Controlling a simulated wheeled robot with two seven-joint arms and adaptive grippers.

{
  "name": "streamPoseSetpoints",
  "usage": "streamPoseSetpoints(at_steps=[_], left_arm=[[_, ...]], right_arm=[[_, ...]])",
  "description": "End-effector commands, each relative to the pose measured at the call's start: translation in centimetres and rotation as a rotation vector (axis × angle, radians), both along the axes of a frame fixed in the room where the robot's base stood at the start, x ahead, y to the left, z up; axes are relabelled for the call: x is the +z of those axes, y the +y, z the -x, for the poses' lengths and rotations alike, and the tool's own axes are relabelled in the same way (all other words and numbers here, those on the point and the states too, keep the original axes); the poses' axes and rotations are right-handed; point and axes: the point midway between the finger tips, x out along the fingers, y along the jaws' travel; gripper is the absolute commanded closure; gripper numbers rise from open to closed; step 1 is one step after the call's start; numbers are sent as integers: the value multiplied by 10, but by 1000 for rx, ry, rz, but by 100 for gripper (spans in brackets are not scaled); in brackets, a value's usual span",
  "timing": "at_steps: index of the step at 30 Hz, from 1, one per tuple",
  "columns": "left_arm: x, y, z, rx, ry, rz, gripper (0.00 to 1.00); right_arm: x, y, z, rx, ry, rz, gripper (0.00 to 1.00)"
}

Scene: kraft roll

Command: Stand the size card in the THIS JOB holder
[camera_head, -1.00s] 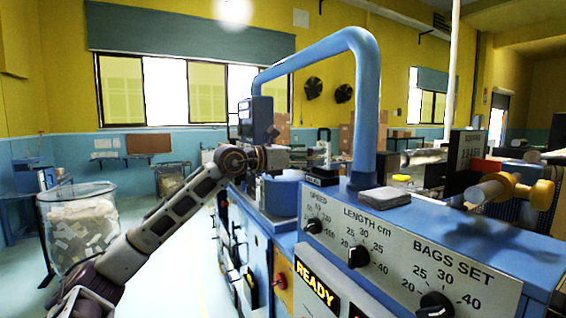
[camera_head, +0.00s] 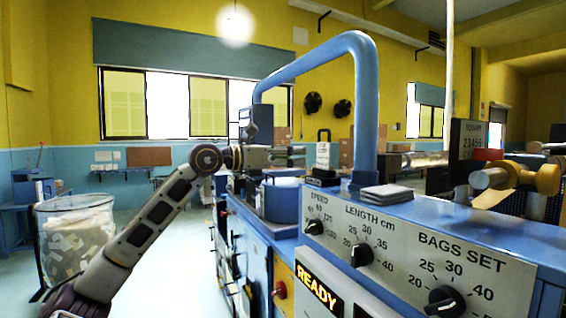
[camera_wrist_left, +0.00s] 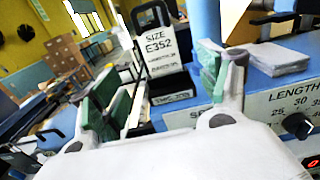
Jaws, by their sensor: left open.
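The white size card (camera_wrist_left: 158,48), marked E352, is upright at the black holder labelled THIS JOB (camera_wrist_left: 172,98). Its lower edge meets the holder and it appears to stand in it. In the head view the card (camera_head: 323,155) is small above the holder (camera_head: 322,178). My left gripper (camera_wrist_left: 162,82) is open, its green-padded fingers spread wide on either side of the card in the wrist picture, with nothing between them at the tips. In the head view the left gripper (camera_head: 296,156) is just left of the card. My right gripper is not in view.
A grey stack of sheets (camera_head: 387,194) lies on the blue machine top, right of the holder. A large blue tube (camera_head: 367,110) arches over the machine behind it. A clear bin (camera_head: 75,235) stands at the left. Floor space is open between bin and machine.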

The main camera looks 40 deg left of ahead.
Motion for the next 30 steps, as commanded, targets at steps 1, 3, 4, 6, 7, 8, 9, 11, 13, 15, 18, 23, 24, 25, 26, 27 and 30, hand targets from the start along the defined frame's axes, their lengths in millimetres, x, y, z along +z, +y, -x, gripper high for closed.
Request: streamPoseSetpoints(at_steps=[1, 3, 4, 6, 7, 8, 9, 11, 13, 15, 18, 23, 24, 25, 26, 27, 30], left_arm=[[-3, 1, 3, 0, 0, 1, 24], [-2, 3, 8, 0, -1, 1, 24], [-2, 4, 9, 0, 0, 0, 24], [-2, 5, 13, 0, 0, 0, 24], [-2, 6, 14, 0, 0, 0, 24], [-2, 6, 15, 0, 0, 0, 24], [-2, 7, 17, 0, 1, 0, 24], [-1, 8, 18, 0, 1, 0, 24], [-1, 8, 19, 0, 1, 0, 24], [-1, 8, 19, 0, 1, 0, 24], [-1, 8, 19, 0, 1, 0, 24], [-1, 8, 19, 0, 1, 0, 24], [-1, 8, 19, 0, 1, 0, 24], [-1, 8, 19, 0, 1, 0, 24], [-1, 8, 19, 0, 1, 0, 24], [-1, 8, 19, 0, 1, 0, 24], [-1, 8, 19, 0, 1, 0, 24]], right_arm=[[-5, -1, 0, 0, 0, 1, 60], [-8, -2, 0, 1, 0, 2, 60], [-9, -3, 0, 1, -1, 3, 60], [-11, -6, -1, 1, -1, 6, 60], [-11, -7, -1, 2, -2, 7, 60], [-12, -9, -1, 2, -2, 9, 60], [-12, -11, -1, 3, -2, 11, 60], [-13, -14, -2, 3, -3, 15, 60], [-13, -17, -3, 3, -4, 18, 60], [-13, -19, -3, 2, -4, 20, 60], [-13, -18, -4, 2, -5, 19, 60], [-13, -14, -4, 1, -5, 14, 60], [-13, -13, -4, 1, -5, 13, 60], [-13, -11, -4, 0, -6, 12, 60], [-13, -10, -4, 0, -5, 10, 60], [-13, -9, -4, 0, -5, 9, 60], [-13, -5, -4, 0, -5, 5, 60]])
